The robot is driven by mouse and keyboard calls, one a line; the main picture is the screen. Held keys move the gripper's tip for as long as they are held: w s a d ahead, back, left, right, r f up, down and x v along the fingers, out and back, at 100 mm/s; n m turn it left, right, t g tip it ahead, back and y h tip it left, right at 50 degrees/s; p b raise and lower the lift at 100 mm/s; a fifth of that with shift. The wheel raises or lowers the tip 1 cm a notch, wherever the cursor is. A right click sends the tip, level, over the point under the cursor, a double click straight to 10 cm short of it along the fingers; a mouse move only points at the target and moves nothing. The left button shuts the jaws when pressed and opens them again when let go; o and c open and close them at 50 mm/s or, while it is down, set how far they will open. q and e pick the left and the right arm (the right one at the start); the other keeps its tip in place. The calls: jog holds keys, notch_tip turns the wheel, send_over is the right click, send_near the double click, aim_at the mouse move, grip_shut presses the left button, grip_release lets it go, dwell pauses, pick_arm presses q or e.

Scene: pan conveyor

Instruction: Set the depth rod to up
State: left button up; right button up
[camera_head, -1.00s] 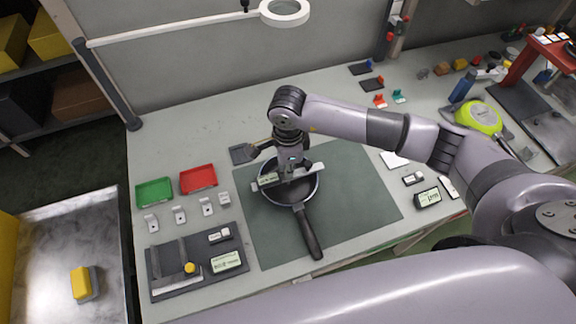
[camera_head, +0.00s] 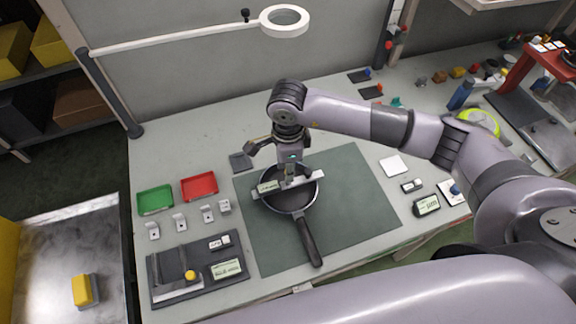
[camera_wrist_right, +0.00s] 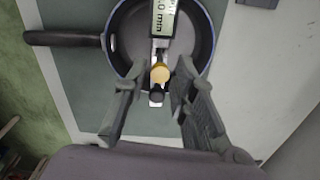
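A dark pan (camera_head: 293,205) stands on the green mat with its handle toward the front. A pale depth gauge (camera_head: 310,181) lies like a bridge across the pan's rim, with a display (camera_head: 268,187) on its left part. In the right wrist view the display (camera_wrist_right: 163,24) is partly cut off, with a yellow round knob (camera_wrist_right: 160,74) and a dark rod end (camera_wrist_right: 156,96) below it. My right gripper (camera_head: 289,178) is over the gauge. Its fingers (camera_wrist_right: 160,80) stand apart on both sides of the knob, seemingly not touching it. The rod's depth in the pan is hidden. My left gripper is out of view.
A green tray (camera_head: 155,200), a red tray (camera_head: 199,187) and several small grey blocks lie left of the mat (camera_head: 355,200). A dark fixture (camera_head: 165,265) with a yellow knob is at front left. Small instruments (camera_head: 427,205) are to the right. A lamp ring (camera_head: 285,20) hangs behind.

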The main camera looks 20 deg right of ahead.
jog(key=shift+o, duration=0.9)
jog(key=shift+r, duration=0.25)
notch_tip(320, 180, up, 12)
jog(key=shift+f, duration=0.25)
